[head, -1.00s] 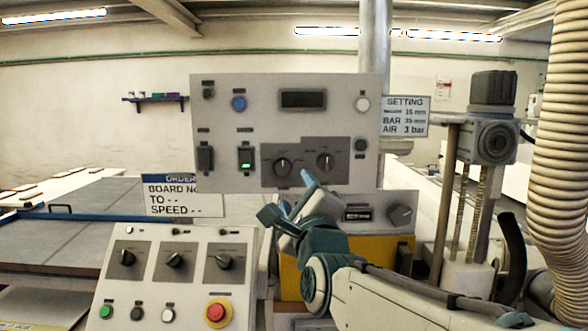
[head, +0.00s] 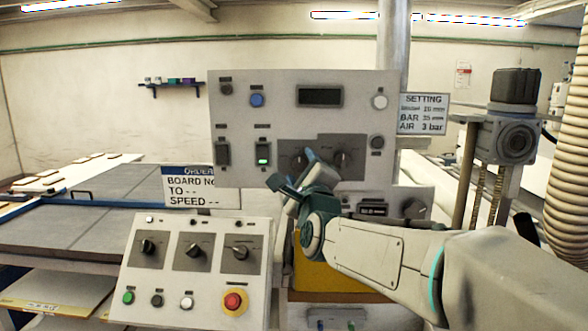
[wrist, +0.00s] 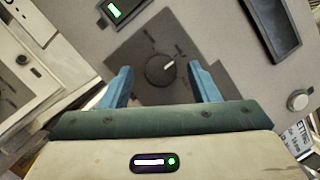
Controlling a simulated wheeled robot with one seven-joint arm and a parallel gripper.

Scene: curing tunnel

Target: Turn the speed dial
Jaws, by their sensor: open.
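The upright grey panel (head: 230,110) carries two black dials on dark plates. The left dial (head: 292,160) is partly hidden by my gripper (head: 294,172); the right dial (head: 345,158) shows beside it. In the wrist view, a round black dial (wrist: 160,70) with a pale pointer mark lies between the two blue fingertips of my gripper (wrist: 160,72). It appears to be the left dial, nearer the green-lit switch (wrist: 115,9). My gripper is open, and I see no finger touching the dial. The dial labels are too small to read.
A sloping console (head: 150,290) with three dials and several buttons stands at the lower left. An order sign (head: 190,186) is above it. A box with another knob (head: 413,208) is below right. The setting sign (head: 423,113) and a motor column (head: 515,140) stand right.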

